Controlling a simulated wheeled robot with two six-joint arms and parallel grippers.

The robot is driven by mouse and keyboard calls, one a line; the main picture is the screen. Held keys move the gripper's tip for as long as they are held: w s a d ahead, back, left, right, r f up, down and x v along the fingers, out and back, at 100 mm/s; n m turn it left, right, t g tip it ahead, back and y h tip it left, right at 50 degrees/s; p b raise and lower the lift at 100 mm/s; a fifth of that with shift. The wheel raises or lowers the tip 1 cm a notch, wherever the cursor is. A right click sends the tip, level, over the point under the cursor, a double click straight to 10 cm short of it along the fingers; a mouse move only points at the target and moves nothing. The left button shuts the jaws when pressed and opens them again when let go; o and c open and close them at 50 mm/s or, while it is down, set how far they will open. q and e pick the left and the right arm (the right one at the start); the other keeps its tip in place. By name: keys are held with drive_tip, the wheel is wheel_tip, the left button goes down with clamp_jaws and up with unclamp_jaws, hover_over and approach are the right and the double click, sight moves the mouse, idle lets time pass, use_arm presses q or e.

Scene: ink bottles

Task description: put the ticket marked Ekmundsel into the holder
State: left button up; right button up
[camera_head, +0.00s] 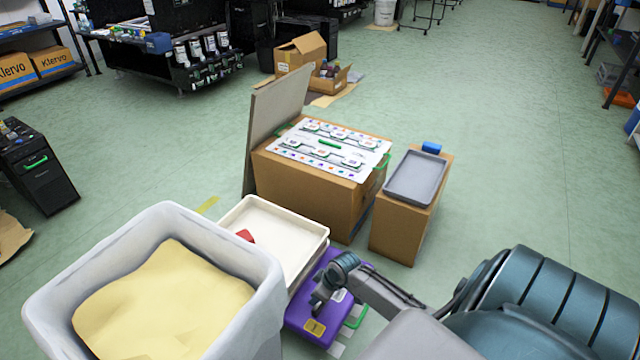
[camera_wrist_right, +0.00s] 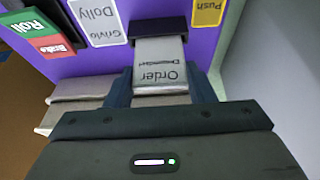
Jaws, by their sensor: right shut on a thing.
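My right gripper (camera_wrist_right: 160,88) is shut on a pale grey ticket (camera_wrist_right: 160,68). The ticket reads "Order" upside down, with a smaller word that I cannot read surely. Its far edge meets a dark holder (camera_wrist_right: 160,24) on the purple face of a dolly (camera_wrist_right: 75,62); I cannot tell whether it is inside the holder. In the head view my right gripper (camera_head: 324,298) is over the purple dolly (camera_head: 302,312), and the ticket and holder cannot be made out there. My left gripper is not in view.
Near the holder are a "Grivlo Dolly" label (camera_wrist_right: 98,18), a yellow "Push" label (camera_wrist_right: 208,12) and a red label (camera_wrist_right: 56,47). A cream tray (camera_head: 310,232) adjoins the dolly. A grey bin (camera_head: 255,262) stands left. Boxes (camera_head: 310,195) stand behind. Open floor (camera_head: 510,170) lies right.

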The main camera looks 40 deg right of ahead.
idle(0.5)
drive_tip(key=shift+f, duration=0.7)
idle(0.3)
drive_tip(key=o, duration=1)
